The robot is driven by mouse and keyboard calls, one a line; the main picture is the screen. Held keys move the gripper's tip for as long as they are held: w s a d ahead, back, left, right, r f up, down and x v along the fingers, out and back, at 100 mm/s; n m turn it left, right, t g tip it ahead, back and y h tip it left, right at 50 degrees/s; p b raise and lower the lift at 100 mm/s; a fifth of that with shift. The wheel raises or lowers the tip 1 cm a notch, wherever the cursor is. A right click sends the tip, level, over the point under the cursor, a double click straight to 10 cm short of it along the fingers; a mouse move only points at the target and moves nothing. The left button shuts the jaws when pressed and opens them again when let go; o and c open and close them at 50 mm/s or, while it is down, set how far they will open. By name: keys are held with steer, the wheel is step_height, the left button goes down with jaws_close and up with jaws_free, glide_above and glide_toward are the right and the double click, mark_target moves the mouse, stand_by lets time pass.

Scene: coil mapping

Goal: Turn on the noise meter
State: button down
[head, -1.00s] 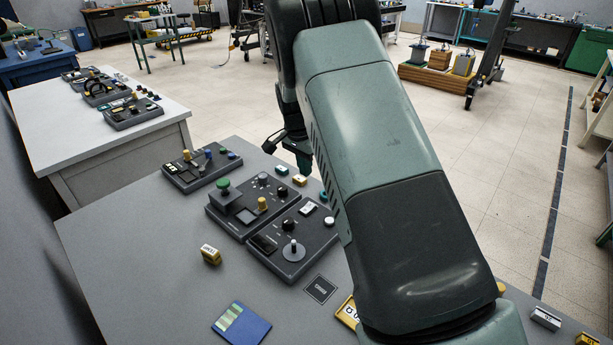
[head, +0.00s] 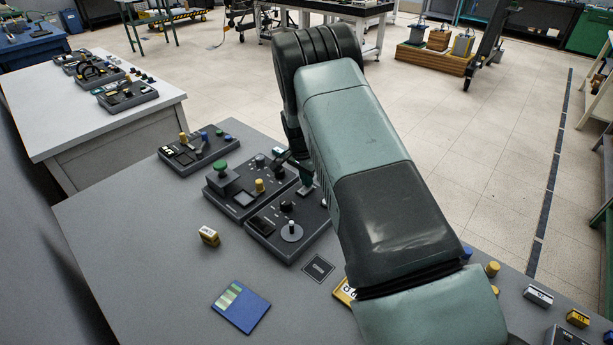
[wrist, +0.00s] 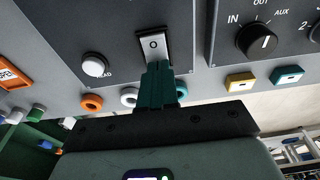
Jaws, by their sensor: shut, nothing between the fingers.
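My gripper shows in the wrist view (wrist: 160,72) with its teal fingertips closed together. The tips are at the lower end of a white rocker switch (wrist: 152,45) marked "O" in a dark frame. I cannot tell whether they touch it. A round white button (wrist: 95,65) sits left of the switch on the same dark panel. In the head view my gripper (head: 308,196) is over the right part of the front panel (head: 262,248), which carries a display, a black knob and a grey dial. The fingertips hide the switch there. No readable label names the noise meter.
A panel with a green mushroom button (head: 220,167) adjoins behind, and another panel (head: 198,155) stands farther back. In the wrist view a knob marked IN, OUT, AUX (wrist: 262,41) is at right. A blue card (head: 241,307) and yellow block (head: 208,236) lie on the table.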

steer(key=shift+w+d+f, duration=0.1)
steer(key=shift+f, duration=0.15)
steer(key=shift+s, duration=0.2)
steer(key=shift+s+a+r, duration=0.2)
steer(key=shift+s+a, duration=0.25)
steer(key=shift+a, duration=0.15)
steer(key=shift+r, duration=0.1)
step_height(320, 180, up, 14)
steer(key=s+a, duration=0.1)
steer(key=shift+s+a, duration=0.25)
steer(key=shift+a, duration=0.05)
